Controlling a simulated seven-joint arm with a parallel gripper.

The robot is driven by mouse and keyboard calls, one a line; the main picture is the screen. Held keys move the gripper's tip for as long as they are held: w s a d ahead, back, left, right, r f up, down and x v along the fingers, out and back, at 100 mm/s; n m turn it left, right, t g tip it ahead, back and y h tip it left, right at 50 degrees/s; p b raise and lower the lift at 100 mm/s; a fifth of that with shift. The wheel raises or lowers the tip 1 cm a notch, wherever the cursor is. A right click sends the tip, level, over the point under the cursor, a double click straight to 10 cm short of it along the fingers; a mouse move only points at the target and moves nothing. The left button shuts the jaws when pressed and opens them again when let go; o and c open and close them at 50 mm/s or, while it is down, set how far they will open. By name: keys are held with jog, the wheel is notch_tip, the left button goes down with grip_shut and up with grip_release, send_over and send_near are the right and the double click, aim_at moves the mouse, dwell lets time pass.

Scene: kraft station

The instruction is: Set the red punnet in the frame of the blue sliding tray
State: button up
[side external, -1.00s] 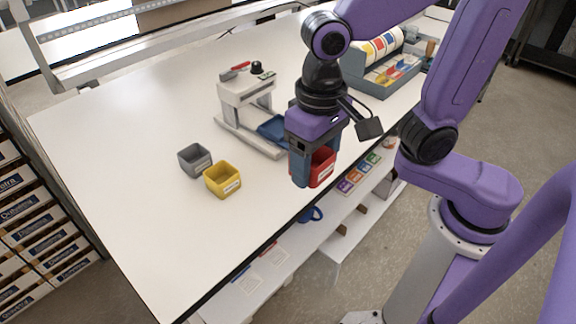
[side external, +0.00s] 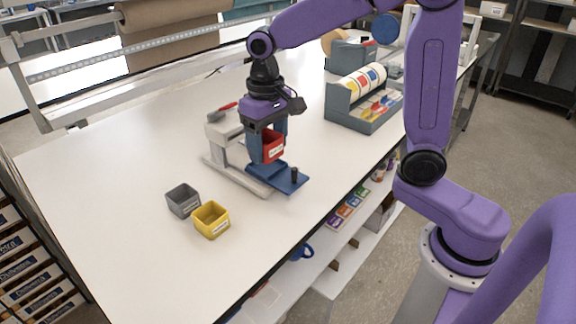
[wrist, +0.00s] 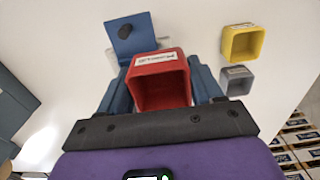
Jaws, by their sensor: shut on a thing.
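My gripper (side external: 266,152) is shut on the red punnet (side external: 272,146), with one blue finger on each side of it. The punnet looks upright and empty, with a white label, and also shows in the wrist view (wrist: 160,66). The blue sliding tray (side external: 291,181) sticks out from the pale grey press, with a dark knob near its outer end. My gripper holds the punnet above the inner part of the tray, close to the press. In the wrist view the tray (wrist: 138,40) lies beyond the punnet, and its frame is mostly hidden.
The pale grey press (side external: 217,132) stands just left of my gripper. A grey punnet (side external: 183,201) and a yellow punnet (side external: 211,220) sit on the white table at the front left. A grey-blue rack with coloured labels (side external: 362,100) stands at the back right.

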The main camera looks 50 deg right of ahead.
send_over(270, 169)
jog(key=f, duration=0.1)
jog(key=shift+w+f, duration=0.1)
jog(key=shift+f, duration=2.9)
jog(key=shift+f, duration=0.35)
jog(key=shift+f, duration=0.3)
